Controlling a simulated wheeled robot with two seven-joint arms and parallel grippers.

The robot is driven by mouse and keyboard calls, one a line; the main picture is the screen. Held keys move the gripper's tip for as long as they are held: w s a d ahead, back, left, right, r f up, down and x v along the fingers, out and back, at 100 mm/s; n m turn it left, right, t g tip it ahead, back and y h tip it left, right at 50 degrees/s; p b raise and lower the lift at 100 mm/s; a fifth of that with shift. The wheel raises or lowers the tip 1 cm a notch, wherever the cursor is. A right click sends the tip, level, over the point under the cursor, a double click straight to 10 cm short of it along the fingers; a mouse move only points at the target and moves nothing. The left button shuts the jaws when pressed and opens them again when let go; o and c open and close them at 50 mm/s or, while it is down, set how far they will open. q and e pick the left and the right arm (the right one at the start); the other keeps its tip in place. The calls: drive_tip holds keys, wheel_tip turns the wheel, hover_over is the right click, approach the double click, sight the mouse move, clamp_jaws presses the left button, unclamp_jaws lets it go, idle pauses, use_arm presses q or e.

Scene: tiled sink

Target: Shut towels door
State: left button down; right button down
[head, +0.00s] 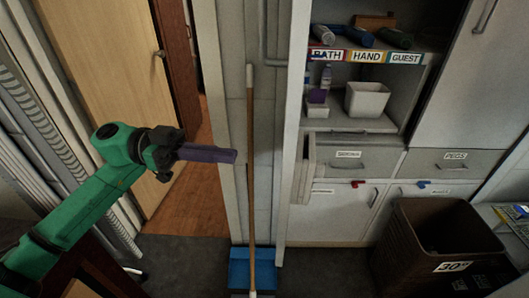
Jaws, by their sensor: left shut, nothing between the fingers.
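The towels cabinet (385,122) stands open at the upper right, with BATH, HAND and GUEST labels on its shelf edge. Its white door (294,120) stands swung out toward me and shows nearly edge-on at the cabinet's left side. A bar handle (267,40) is at the upper left of the door. My left gripper (232,156), at the end of the green arm, is shut and empty. In the picture it is left of the door and apart from it. My right gripper is not in view.
A long wooden pole (250,140) stands upright between my left gripper and the door, with a blue dustpan (240,272) at its foot. A dark bin (420,255) stands at the lower right. Drawers (350,160) lie below the shelves. A wooden door (105,75) is at left.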

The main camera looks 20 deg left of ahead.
use_arm(q)
drive_tip(key=d+p, duration=0.2)
drive_tip(key=d, duration=0.6)
drive_tip(key=shift+w, duration=0.35)
